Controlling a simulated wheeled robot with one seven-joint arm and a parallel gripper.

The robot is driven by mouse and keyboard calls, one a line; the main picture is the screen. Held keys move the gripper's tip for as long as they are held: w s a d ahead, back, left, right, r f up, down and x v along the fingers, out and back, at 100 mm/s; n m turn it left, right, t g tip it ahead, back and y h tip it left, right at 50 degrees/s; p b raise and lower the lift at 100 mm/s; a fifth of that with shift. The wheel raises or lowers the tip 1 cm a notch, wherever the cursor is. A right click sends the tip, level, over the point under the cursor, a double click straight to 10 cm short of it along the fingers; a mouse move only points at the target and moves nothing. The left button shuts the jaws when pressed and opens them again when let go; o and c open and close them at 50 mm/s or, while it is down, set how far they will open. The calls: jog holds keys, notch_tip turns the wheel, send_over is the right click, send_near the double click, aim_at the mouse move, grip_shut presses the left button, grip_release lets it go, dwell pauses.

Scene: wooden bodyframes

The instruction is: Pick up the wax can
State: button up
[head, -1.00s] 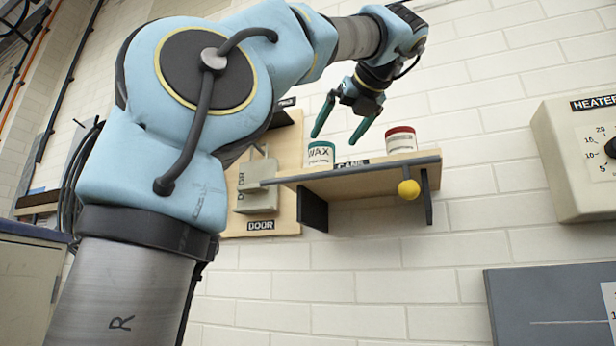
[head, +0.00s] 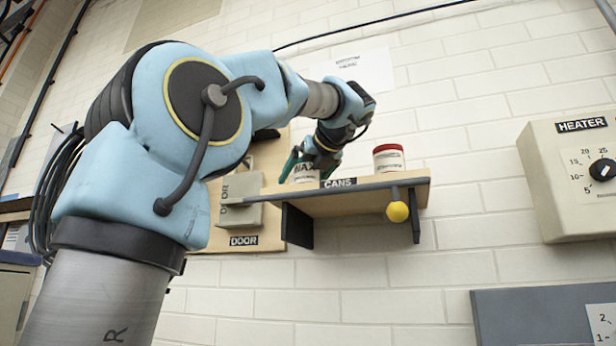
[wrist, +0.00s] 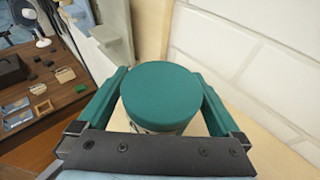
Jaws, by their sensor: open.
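The wax can (head: 305,172) stands upright on the wooden shelf (head: 365,191) labelled CANS, partly hidden behind my gripper in the head view. In the wrist view its green lid (wrist: 161,97) fills the middle. My gripper (head: 299,166) is open, with one green finger on each side of the can. In the wrist view the fingers (wrist: 160,85) flank the lid, close to it on both sides. I cannot tell whether either finger touches the can.
A red-lidded can (head: 389,160) stands on the shelf to the right. A door control box (head: 240,200) is at the left, and a heater box (head: 575,175) is on the wall at the right.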

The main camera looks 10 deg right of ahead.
jog(key=shift+w, duration=0.1)
jog(key=shift+c, duration=0.2)
grip_shut()
dwell(0.5)
